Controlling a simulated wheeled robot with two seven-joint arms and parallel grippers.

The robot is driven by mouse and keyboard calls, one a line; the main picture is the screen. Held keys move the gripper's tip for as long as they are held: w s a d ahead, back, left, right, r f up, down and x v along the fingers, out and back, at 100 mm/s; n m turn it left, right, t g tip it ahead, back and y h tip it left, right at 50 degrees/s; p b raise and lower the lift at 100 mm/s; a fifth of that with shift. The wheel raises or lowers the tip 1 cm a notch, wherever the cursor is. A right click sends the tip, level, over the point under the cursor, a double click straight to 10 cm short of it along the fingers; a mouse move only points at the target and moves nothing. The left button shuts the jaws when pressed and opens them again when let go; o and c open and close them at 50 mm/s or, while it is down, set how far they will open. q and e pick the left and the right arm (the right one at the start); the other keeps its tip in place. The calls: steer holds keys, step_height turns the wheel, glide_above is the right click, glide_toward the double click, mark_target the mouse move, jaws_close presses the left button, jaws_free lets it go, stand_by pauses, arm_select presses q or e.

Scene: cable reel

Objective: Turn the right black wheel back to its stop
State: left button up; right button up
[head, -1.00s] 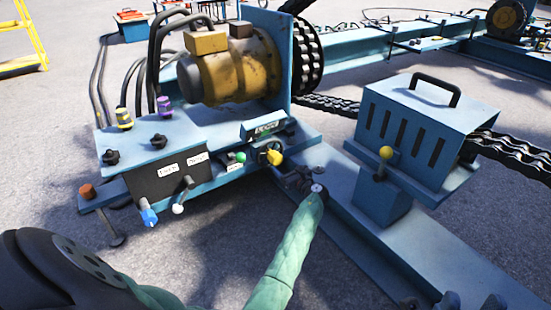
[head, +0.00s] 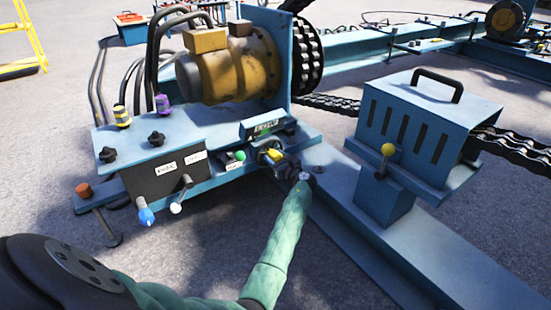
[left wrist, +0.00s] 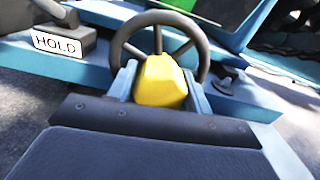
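Two small black lobed wheels stand on the blue control bench: the right black wheel (head: 157,139) and the left one (head: 108,155). Nothing touches either. A larger spoked handwheel sits lower on the bench's right front and shows in the left wrist view (left wrist: 204,62), with a yellow block (left wrist: 160,82) in front of it. The yellow block also shows in the head view (head: 275,156). My left gripper (head: 284,166) is at the front of this handwheel, well right of the two small wheels. My right gripper is out of view.
Levers with blue (head: 146,216) and white (head: 176,207) ends stick out of the bench front. A yellow-capped (head: 124,116) and a purple-capped part (head: 162,103) stand near the small wheels. A yellow motor (head: 225,75) rises behind. A slotted blue housing (head: 415,125) stands right.

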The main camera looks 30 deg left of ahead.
arm_select(q)
steer(key=c, duration=0.7)
steer(key=shift+c, duration=0.2)
steer(key=shift+n, duration=0.3)
